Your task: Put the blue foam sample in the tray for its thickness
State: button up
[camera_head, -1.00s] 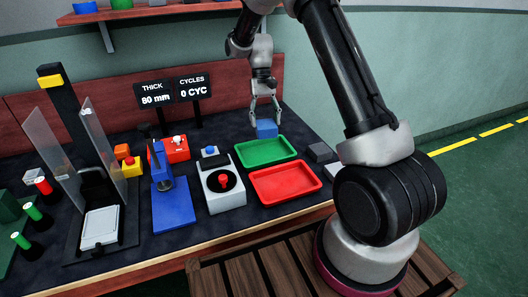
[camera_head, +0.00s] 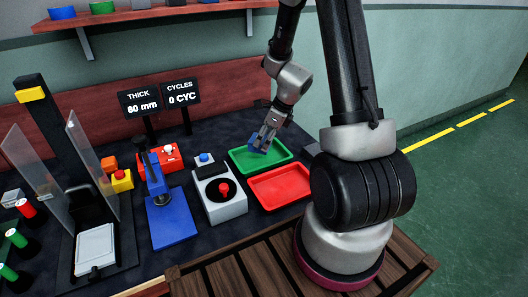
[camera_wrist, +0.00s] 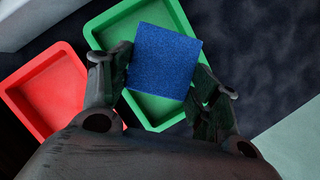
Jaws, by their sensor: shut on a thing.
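The blue foam sample (camera_head: 258,145) is a small blue block held between the fingers of my gripper (camera_head: 266,135). In the wrist view the foam (camera_wrist: 163,61) shows square and slightly tilted, with a finger of my gripper (camera_wrist: 160,84) on each side. The foam is over the green tray (camera_head: 240,163); the wrist view shows the green tray (camera_wrist: 100,33) behind it. I cannot tell the exact height above the tray floor. The red tray (camera_head: 292,200) lies in front of the green one and looks empty; it also shows in the wrist view (camera_wrist: 35,68).
Left of the trays stands a grey device with a red knob (camera_head: 224,189), then a blue stand (camera_head: 172,218). A display (camera_head: 142,98) reads THICK 80 mm, and another (camera_head: 183,92) reads 0 CYC. A press with clear panels (camera_head: 92,150) stands at the left.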

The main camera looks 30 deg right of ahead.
jog(key=shift+f, duration=2.5)
jog(key=shift+f, duration=0.1)
jog(key=o, duration=0.7)
jog(key=shift+o, duration=0.2)
jog(key=s+a+r+n, duration=0.1)
jog(key=s+r+n, duration=0.45)
jog(key=r, duration=0.65)
jog(key=s+r+n, duration=0.5)
jog(key=r+n, duration=0.2)
jog(key=r, duration=0.5)
jog(key=s+r+n+h, duration=0.1)
jog(key=s+r+n, duration=0.3)
jog(key=s+n, duration=0.3)
jog(key=s+d+r+n+t+h, duration=0.1)
jog(key=s+r+n+h, duration=0.1)
jog(key=s+r+n, duration=0.2)
jog(key=s+n, duration=0.3)
jog(key=shift+r+n, duration=0.3)
jog(key=shift+n, duration=0.05)
